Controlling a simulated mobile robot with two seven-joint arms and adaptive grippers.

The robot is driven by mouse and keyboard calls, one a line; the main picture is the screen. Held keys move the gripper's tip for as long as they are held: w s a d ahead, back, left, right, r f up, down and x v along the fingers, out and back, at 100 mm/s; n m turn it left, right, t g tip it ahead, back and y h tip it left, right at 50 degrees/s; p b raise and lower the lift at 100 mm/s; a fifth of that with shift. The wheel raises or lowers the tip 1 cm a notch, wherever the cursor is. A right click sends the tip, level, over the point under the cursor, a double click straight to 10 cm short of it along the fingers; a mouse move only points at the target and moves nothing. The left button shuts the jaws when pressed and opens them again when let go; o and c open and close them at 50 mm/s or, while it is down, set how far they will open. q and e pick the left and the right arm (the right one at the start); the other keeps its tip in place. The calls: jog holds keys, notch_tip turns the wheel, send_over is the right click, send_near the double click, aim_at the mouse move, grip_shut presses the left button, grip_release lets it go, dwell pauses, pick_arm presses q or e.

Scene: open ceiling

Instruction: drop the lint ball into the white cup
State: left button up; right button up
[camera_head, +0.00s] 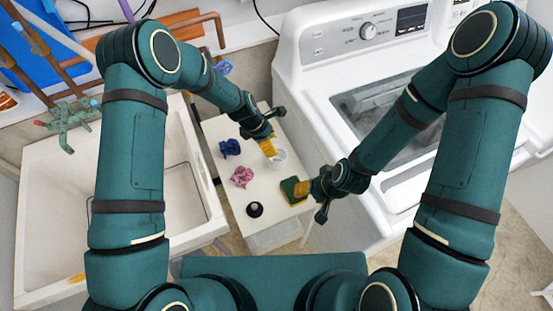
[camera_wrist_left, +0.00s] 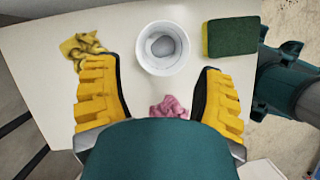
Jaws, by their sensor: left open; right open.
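The white cup (camera_wrist_left: 148,62) stands upright on the small white table, ahead of my left fingertips in the left wrist view. In the head view the cup (camera_head: 280,158) is partly hidden beside my left gripper (camera_head: 268,148). A grey patch shows inside the cup; I cannot tell whether it is the lint ball or the cup's bottom. I make out no lint ball elsewhere. My left gripper (camera_wrist_left: 157,74) is open, its yellow fingers wide apart with nothing between them. My right gripper (camera_head: 303,189) is open beside the green sponge (camera_head: 289,188); whether it touches is unclear.
The white table (camera_head: 222,126) also holds a blue crumpled cloth (camera_head: 230,147), a pink one (camera_head: 242,177), a yellow one (camera_wrist_left: 82,47) and a small black object (camera_head: 255,210). A sink (camera_head: 150,190) stands left, a washing machine (camera_head: 300,80) right.

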pick_arm(q)
jog(key=v, duration=1.1)
jog(key=shift+a+r, duration=0.2)
jog(key=shift+r, duration=0.15)
jog(key=shift+s, duration=0.1)
pick_arm(e)
jog(key=shift+s, duration=0.1)
